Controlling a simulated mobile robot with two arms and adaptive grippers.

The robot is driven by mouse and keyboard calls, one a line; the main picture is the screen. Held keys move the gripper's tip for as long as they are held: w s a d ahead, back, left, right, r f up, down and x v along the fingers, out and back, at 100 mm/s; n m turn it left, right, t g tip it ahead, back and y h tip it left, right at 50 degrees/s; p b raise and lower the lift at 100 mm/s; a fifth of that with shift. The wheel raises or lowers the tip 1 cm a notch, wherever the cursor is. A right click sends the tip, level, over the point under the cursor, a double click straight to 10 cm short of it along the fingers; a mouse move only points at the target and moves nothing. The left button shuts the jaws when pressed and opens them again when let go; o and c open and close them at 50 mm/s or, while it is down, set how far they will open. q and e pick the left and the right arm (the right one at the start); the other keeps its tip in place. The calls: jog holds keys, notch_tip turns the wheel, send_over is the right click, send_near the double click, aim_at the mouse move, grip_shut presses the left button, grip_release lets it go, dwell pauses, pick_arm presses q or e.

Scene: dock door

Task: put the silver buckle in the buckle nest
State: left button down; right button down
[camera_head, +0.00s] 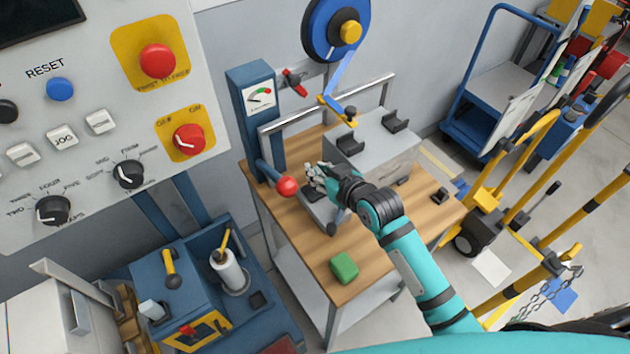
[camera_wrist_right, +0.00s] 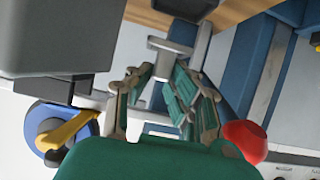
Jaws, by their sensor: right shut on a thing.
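My right gripper (camera_head: 318,178) is above the wooden bench, beside a red ball knob (camera_head: 288,186). In the wrist view its fingers (camera_wrist_right: 163,88) are closed around a small silver-grey piece (camera_wrist_right: 172,46), which looks like the silver buckle. The piece sticks out past the fingertips. In the head view the fingers mostly hide it. A low dark grey fixture (camera_head: 331,228) stands on the bench just below the gripper; I cannot tell for sure whether it is the buckle nest. My left gripper is not in view.
A grey box (camera_head: 375,142) with dark brackets stands behind the gripper on the wooden bench (camera_head: 395,235). A green block (camera_head: 344,266) lies near the front edge. A blue gauge post (camera_head: 255,115) and a rail stand close at the left and back.

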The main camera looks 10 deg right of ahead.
jog(key=shift+f, duration=0.4)
notch_tip(320, 180, down, 3)
jog(key=shift+w+a+f, duration=0.1)
jog(key=shift+a+f, duration=0.05)
jog(key=shift+f, duration=0.5)
jog(key=c, duration=1.2)
grip_release()
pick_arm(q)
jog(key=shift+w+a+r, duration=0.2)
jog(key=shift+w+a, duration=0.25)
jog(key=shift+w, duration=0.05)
